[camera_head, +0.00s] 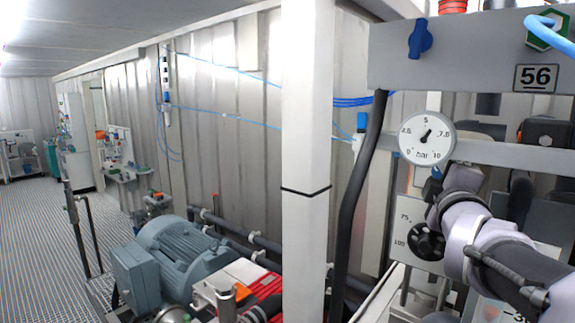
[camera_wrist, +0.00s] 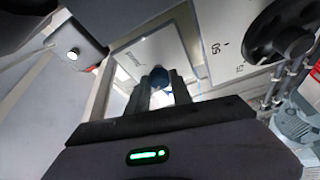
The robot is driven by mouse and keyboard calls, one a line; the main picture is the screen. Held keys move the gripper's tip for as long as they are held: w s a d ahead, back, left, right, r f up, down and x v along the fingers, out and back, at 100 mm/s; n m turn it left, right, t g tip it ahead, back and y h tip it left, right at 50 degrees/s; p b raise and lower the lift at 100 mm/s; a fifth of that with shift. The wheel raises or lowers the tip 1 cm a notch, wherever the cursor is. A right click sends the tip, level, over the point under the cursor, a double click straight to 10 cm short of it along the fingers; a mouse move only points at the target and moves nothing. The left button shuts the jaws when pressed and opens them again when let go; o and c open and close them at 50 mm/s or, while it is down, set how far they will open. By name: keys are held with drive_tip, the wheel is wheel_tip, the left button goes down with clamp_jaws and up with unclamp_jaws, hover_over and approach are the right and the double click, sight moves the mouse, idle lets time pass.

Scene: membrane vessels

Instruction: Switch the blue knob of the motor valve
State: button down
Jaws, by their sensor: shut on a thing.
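In the wrist view a small round blue knob (camera_wrist: 158,76) shows between the tips of my gripper (camera_wrist: 160,88). The two dark fingers stand on either side of it and are shut on it. A pale panel with small print (camera_wrist: 150,55) lies behind the knob. In the head view my arm reaches in from the right, and a small bit of blue (camera_head: 437,173) shows at its end, below the round gauge. The fingers are hard to make out there, and the knob's turn angle cannot be told.
A black handwheel (camera_head: 427,241) is close below my gripper; it also shows in the wrist view (camera_wrist: 280,32). A bar gauge (camera_head: 427,139) hangs just above. Another blue knob (camera_head: 420,38) is on the grey panel marked 56. A white post (camera_head: 307,150) and black hose (camera_head: 358,200) stand left.

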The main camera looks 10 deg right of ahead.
drive_tip(key=shift+n, duration=0.4)
drive_tip(key=c, duration=1.1)
unclamp_jaws()
drive_tip(key=shift+s, duration=0.1)
drive_tip(key=b+v, duration=0.1)
drive_tip(key=v, duration=1.6)
drive_tip(key=shift+s+a+r, duration=0.1)
drive_tip(key=shift+s, duration=0.05)
